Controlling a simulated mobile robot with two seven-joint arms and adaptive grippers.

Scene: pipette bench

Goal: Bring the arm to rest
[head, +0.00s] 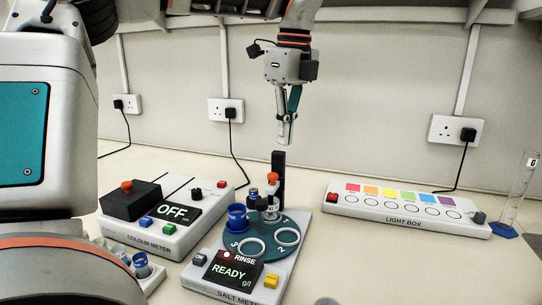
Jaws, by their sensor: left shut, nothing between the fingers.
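My left gripper (285,138) hangs from the top of the picture, pointing down, above and behind the salt meter (216,292). Its fingers are together with nothing between them. In the picture, its tips are just above the black post (279,170) of the salt meter, and a gap shows between them. My right gripper is not in view; large parts of my own body fill the left side.
The salt meter's turntable (262,250) carries a blue cup (237,217); its display reads READY. The colour meter (150,236), reading OFF, is at left. The light box (400,222) and a measuring cylinder (518,195) stand right. Bench is clear at front right.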

